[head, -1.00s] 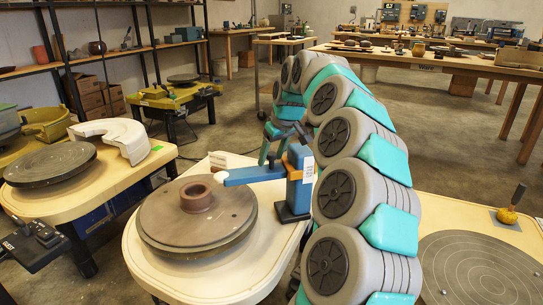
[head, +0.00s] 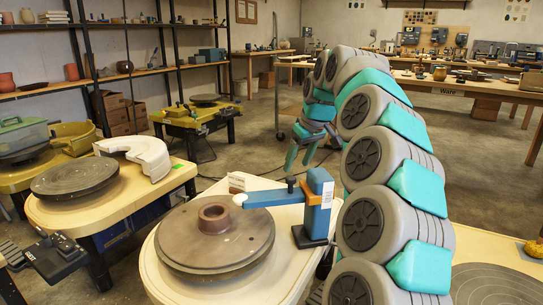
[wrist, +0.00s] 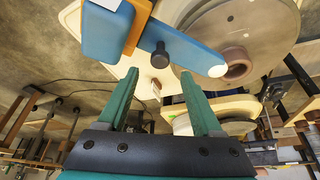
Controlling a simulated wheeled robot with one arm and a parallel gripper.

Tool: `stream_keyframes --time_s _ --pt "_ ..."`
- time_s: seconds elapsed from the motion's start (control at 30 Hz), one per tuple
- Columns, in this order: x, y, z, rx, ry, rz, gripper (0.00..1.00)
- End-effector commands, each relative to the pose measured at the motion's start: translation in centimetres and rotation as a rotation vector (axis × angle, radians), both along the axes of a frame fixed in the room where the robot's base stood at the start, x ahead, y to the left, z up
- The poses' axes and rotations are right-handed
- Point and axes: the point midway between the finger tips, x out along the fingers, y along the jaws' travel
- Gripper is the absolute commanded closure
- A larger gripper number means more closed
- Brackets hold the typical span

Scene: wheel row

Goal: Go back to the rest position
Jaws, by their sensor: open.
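My gripper (head: 300,160) hangs in the head view behind and above the blue gauge, its two teal fingers apart with nothing between them. In the wrist view my gripper (wrist: 158,75) is also open and empty. The blue gauge (head: 272,194) has an upright post and a horizontal arm reaching over the wheel; it also shows in the wrist view (wrist: 190,55). A small brown clay ring (head: 214,219) sits on the round wheel head (head: 190,248), near the arm's white tip. The gripper appears clear of all of them.
Another wheel (head: 75,177) with a white splash pan (head: 140,152) stands at left, and a yellow wheel (head: 195,115) behind. Shelves (head: 150,72) line the left wall. A work table (head: 480,90) is at back right. Open floor lies behind my gripper.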

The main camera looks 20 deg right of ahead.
Motion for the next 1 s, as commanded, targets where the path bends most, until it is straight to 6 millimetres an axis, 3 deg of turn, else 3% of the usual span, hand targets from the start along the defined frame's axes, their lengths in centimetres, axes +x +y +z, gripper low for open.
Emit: stream_keyframes --time_s 0.17,0.37,0.5,0.7,1.0 --pt "-0.6 0.9 0.2 0.003 0.008 0.012 0.33" --pt "-4.9 5.6 1.0 0.012 0.054 0.062 0.33" --pt "-9.8 9.2 0.7 0.008 0.113 0.085 0.33" --pt "-17.6 12.4 -1.1 -0.011 0.206 0.075 0.33" --pt "-30.5 13.8 -5.8 -0.056 0.366 -0.042 0.33"
